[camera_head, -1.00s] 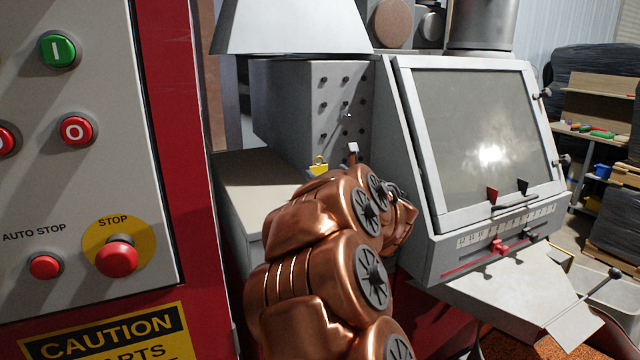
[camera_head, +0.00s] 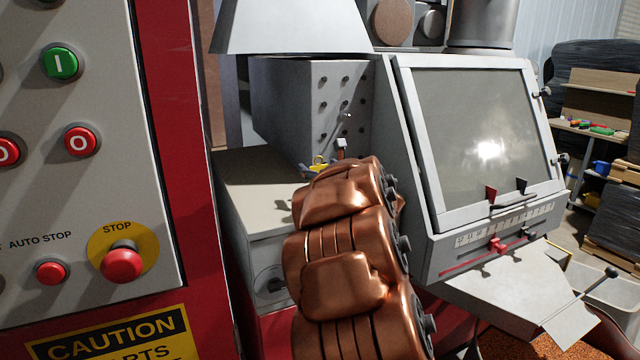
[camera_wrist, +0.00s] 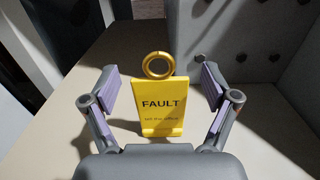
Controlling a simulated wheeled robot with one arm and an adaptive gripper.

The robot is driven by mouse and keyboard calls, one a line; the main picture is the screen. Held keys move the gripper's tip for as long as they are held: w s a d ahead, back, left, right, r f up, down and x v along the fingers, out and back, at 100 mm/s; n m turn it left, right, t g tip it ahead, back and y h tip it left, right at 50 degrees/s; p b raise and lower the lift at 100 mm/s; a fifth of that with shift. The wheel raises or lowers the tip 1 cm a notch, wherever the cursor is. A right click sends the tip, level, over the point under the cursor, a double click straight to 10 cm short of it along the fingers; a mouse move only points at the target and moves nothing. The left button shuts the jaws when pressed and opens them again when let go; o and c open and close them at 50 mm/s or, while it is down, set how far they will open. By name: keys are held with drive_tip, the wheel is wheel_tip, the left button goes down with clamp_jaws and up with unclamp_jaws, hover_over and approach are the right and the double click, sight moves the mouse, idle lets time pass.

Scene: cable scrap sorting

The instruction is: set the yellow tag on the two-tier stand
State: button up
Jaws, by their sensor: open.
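The yellow tag (camera_wrist: 160,104) reads FAULT and has a ring at its top. In the wrist view it stands upright on a pale surface, between the two fingers of my gripper (camera_wrist: 160,92). My gripper is open, with a gap between each finger and the tag. I cannot make out a two-tier stand in either view.
A machine with a sloped window (camera_head: 480,130) stands to the right. A red-edged control panel (camera_head: 165,230) with buttons is close on the left. The pale ledge (camera_head: 250,180) left of the tag is bare.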

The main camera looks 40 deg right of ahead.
drive_tip(key=c, duration=1)
drive_tip(key=shift+c, duration=0.2)
drive_tip(key=shift+r+b, duration=0.3)
drive_tip(key=shift+r, duration=1.25)
drive_tip(key=s+a+r+b, duration=0.2)
drive_tip(key=s+a, duration=0.7)
drive_tip(key=s, duration=0.3)
drive_tip(key=shift+s+a+b, duration=0.35)
drive_tip(key=shift+s, duration=0.05)
